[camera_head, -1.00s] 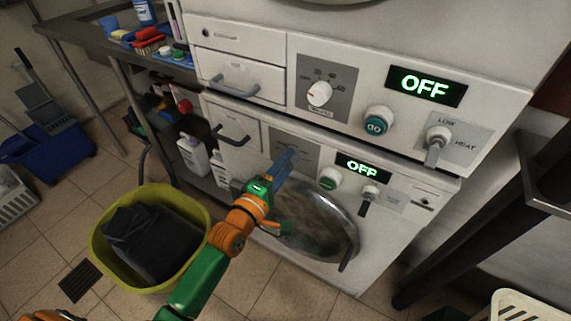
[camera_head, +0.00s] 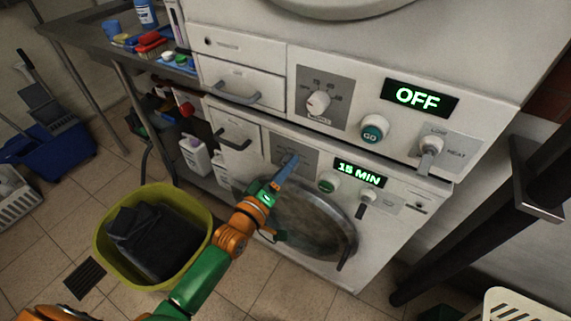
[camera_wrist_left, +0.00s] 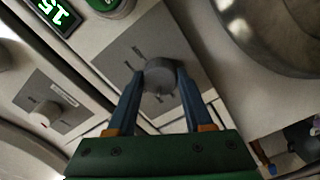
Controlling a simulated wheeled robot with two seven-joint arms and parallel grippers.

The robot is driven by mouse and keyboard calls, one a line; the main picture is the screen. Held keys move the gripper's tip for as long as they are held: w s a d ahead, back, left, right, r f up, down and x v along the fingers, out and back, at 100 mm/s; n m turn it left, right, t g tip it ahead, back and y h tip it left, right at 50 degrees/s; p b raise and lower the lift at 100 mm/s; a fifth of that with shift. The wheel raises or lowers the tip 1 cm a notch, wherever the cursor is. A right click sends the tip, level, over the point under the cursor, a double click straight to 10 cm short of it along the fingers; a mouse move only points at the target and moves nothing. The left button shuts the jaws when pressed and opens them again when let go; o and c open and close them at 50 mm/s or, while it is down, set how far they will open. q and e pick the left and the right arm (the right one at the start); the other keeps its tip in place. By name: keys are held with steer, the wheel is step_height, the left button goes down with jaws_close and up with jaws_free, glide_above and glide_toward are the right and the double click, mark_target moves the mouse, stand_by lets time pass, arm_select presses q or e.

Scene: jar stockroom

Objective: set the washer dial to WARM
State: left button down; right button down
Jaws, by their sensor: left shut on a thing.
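The lower machine's dial (camera_wrist_left: 160,76) is a grey round knob on a grey plate in the left wrist view. My left gripper (camera_head: 289,162) reaches it from the front, its blue fingers on either side of the knob. It is shut on the dial. In the head view the fingers hide the dial on its plate (camera_head: 310,158). The lower display (camera_head: 360,173) reads "15 MIN" in green. The dial's pointer and marks are too small or covered to read. My right gripper is not in view.
The upper machine has its own dial (camera_head: 318,103), a teal GO button (camera_head: 374,128), a heat switch (camera_head: 430,150) and a display (camera_head: 419,97) reading "OFF". The round door (camera_head: 318,225) lies below my gripper. A yellow-green basket (camera_head: 103,250) with dark cloth stands at left.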

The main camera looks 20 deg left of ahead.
arm_select(q)
steer(key=shift+m+p, duration=1.8)
steer(key=shift+m, duration=7.1)
steer(key=shift+c, duration=1.5)
jaws_free()
steer(key=v, duration=0.7)
steer(key=shift+p, duration=0.35)
